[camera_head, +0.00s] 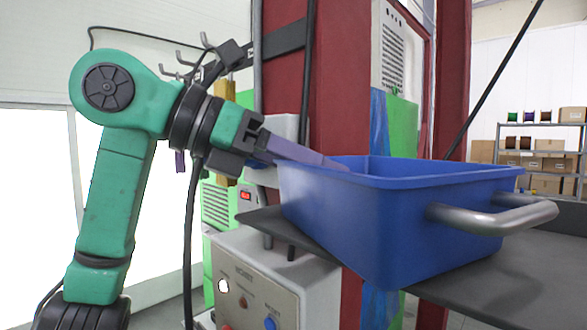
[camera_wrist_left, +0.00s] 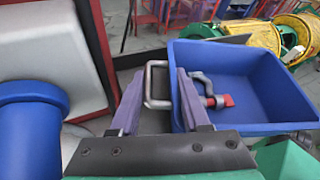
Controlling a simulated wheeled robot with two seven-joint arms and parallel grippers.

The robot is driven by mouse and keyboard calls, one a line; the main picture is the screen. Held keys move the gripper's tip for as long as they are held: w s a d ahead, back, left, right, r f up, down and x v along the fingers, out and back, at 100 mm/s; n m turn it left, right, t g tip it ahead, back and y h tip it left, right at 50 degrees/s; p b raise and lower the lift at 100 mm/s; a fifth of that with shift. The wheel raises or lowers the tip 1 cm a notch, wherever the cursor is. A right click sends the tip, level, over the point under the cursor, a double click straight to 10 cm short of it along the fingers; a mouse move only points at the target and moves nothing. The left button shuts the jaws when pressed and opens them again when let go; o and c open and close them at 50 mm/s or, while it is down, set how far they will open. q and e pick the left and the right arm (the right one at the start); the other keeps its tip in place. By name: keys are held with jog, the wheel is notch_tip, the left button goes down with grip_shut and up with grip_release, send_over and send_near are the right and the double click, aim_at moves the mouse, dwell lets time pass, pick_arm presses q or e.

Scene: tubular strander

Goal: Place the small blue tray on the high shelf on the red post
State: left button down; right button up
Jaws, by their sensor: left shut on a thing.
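The small blue tray (camera_head: 400,225) has a metal bar handle (camera_head: 495,217) on its right end. It sits at, or just over, a dark flat shelf (camera_head: 545,270) by the red post (camera_head: 338,100). Its near lower corner overlaps the shelf's front edge; I cannot tell whether it rests there. My left gripper (camera_head: 340,163) reaches in from the left and is shut on the tray's left end. In the left wrist view its purple fingers (camera_wrist_left: 160,82) are on either side of the other handle (camera_wrist_left: 153,88), beside the tray wall (camera_wrist_left: 265,125). My right gripper is out of view.
A grey metal piece with a red end (camera_wrist_left: 222,101) shows inside the tray. A control box (camera_head: 265,285) stands below the shelf's left part. Tools hang on hooks (camera_head: 185,60) behind my left arm. A rack with boxes and spools (camera_head: 540,150) is far right.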

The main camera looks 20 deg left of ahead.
pick_arm(q)
jog(key=shift+s+a+r, duration=0.15)
jog(key=shift+s+r, duration=0.05)
jog(key=shift+s, duration=0.3)
jog(key=shift+s+r, duration=0.1)
jog(key=shift+s, duration=0.15)
jog(key=shift+w+d, duration=0.15)
jog(key=shift+d, duration=0.25)
jog(key=shift+w+d+f, duration=0.25)
jog(key=shift+w+f, duration=0.05)
jog(key=shift+f, duration=0.05)
jog(key=shift+c, duration=1.8)
grip_release()
jog(key=shift+w+d, duration=0.1)
jog(key=shift+w, duration=0.3)
jog(key=shift+s+a, duration=0.3)
jog(key=shift+a, duration=0.05)
jog(key=shift+s+r, duration=0.15)
jog(key=shift+r, duration=0.1)
jog(key=shift+s+a+r, duration=0.1)
jog(key=shift+s+a, duration=0.1)
jog(key=shift+a, duration=0.05)
jog(key=b+v, duration=0.2)
jog(key=v, duration=0.8)
jog(key=shift+a+r, duration=0.25)
jog(key=shift+a, duration=0.05)
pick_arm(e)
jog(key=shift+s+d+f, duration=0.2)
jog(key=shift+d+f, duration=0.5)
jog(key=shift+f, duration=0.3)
